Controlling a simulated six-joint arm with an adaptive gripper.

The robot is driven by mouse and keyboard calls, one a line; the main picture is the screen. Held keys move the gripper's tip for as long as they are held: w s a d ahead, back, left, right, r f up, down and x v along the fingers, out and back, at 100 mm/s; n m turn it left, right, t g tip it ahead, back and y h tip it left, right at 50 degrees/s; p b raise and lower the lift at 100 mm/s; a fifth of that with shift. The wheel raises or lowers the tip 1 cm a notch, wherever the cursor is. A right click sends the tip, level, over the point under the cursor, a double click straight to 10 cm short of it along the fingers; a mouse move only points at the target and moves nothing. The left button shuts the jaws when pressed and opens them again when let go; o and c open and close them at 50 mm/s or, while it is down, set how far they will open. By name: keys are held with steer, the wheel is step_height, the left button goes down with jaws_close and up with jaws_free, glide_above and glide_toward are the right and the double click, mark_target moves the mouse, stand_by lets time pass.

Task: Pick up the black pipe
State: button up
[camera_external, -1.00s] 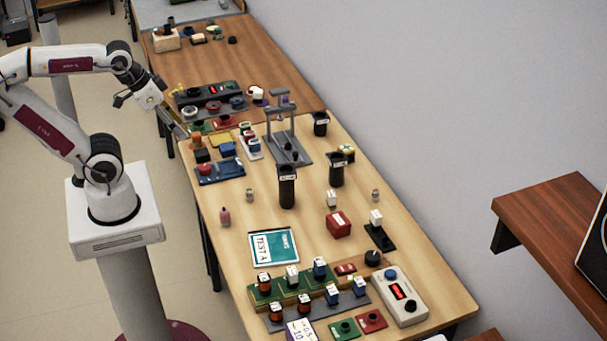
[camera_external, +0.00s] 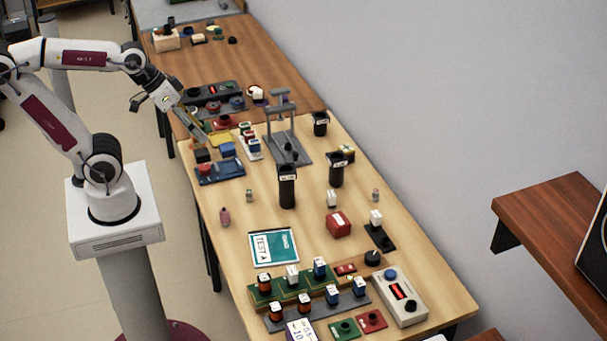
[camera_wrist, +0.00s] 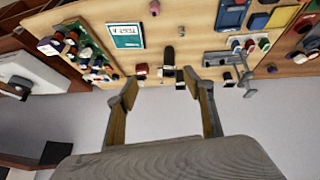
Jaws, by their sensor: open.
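Three upright black tubes with white labels stand on the wooden table; I cannot tell which is the black pipe. The tallest black tube (camera_external: 287,188) is near the table's middle. A second black tube (camera_external: 337,170) is to its right, and a third black tube (camera_external: 320,125) stands farther back near the wall. In the wrist view, a black tube (camera_wrist: 169,56) shows beyond and between the fingers. My gripper (camera_external: 198,134) is at the table's left edge, left of and apart from the tubes. In the wrist view my gripper (camera_wrist: 160,84) is open and empty.
A grey stand (camera_external: 287,140) rises behind the tallest tube. A blue tray (camera_external: 220,172) and small coloured blocks lie close to my gripper. A red box (camera_external: 338,224), a teal booklet (camera_external: 273,247) and a control box (camera_external: 402,296) are nearer the front. The wall borders the right.

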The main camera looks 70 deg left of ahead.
steer(key=w+d+f+n+t+h, duration=0.1)
steer(key=w+d+f+n, duration=0.2)
steer(key=w+d, duration=0.5)
steer(key=w+d+f+n+t, duration=0.2)
steer(key=w+d+n, duration=0.15)
steer(key=w, duration=0.75)
steer(key=n+y, duration=0.4)
steer(key=y, duration=0.4)
glide_toward(281, 187)
steer(key=shift+g, duration=0.3)
steer(key=w+f, duration=0.2)
steer(key=w, duration=0.1)
steer(key=w+f, duration=0.1)
steer(key=shift+w+a+f, duration=0.25)
steer(key=shift+a, duration=0.05)
steer(key=shift+s+a+f+m+t+y, duration=0.15)
steer(key=shift+s+m+t+y, duration=0.1)
steer(key=shift+m, duration=0.25)
steer(key=shift+s+a+f+m+t+y, duration=0.15)
steer(key=shift+s+a+m+t+y, duration=0.1)
steer(key=shift+m, duration=0.2)
steer(key=shift+s+r+m+t+y, duration=0.1)
steer(key=shift+s+m+t+y, duration=0.3)
steer(key=shift+m+t+y, duration=0.55)
steer(key=shift+w+h, duration=0.1)
steer(key=shift+h, duration=0.35)
steer(key=shift+x, duration=1.2)
